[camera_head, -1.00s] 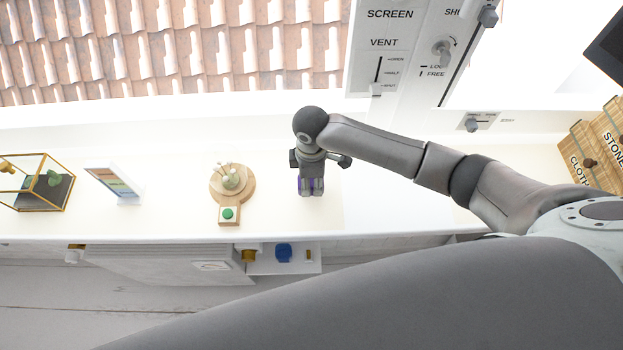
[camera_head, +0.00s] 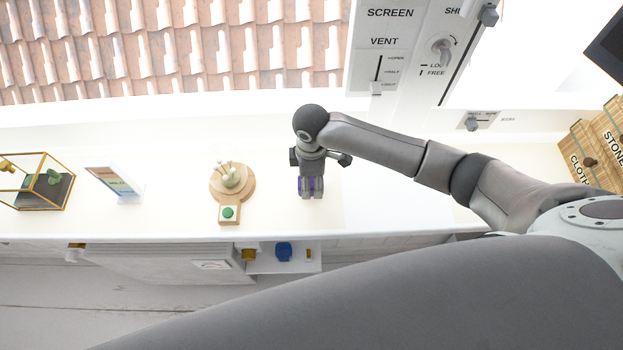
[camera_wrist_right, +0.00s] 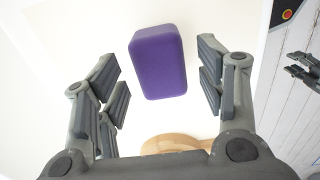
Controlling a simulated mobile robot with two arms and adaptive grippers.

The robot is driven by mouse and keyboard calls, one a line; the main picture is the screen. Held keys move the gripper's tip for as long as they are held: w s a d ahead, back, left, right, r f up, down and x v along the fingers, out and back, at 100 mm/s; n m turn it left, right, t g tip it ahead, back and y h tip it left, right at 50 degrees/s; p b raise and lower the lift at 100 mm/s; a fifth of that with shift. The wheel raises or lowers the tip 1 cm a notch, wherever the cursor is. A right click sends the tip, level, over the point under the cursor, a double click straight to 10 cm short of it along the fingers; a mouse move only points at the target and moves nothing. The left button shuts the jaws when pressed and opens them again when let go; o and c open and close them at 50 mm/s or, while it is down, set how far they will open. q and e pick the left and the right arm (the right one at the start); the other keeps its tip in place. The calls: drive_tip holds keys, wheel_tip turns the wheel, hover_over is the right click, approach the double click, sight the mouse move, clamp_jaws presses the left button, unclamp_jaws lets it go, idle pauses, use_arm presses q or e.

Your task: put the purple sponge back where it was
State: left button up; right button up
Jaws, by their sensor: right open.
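The purple sponge (camera_wrist_right: 158,62) lies on the white desk top. In the right wrist view it sits between the two fingers of my right gripper (camera_wrist_right: 164,85), with a gap on both sides. The gripper is open and holds nothing. In the head view my right gripper (camera_head: 311,190) points down over the sponge and hides most of it; only purple slivers show beside the fingers. A dark gripper-like part, seemingly my left gripper (camera_wrist_right: 303,72), shows at the right edge of the wrist view, too small to judge.
A round wooden board (camera_head: 218,187) with a small plant and a green-button block (camera_head: 229,214) stand left of my right gripper. A card stand (camera_head: 116,184) and a glass case (camera_head: 40,184) are farther left. Desk between board and gripper is clear. Woven baskets (camera_head: 590,150) stand far right.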

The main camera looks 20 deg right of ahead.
sight(311, 182)
wheel_tip(311, 182, up, 11)
drive_tip(key=b, duration=0.1)
drive_tip(key=shift+f, duration=0.15)
idle(0.5)
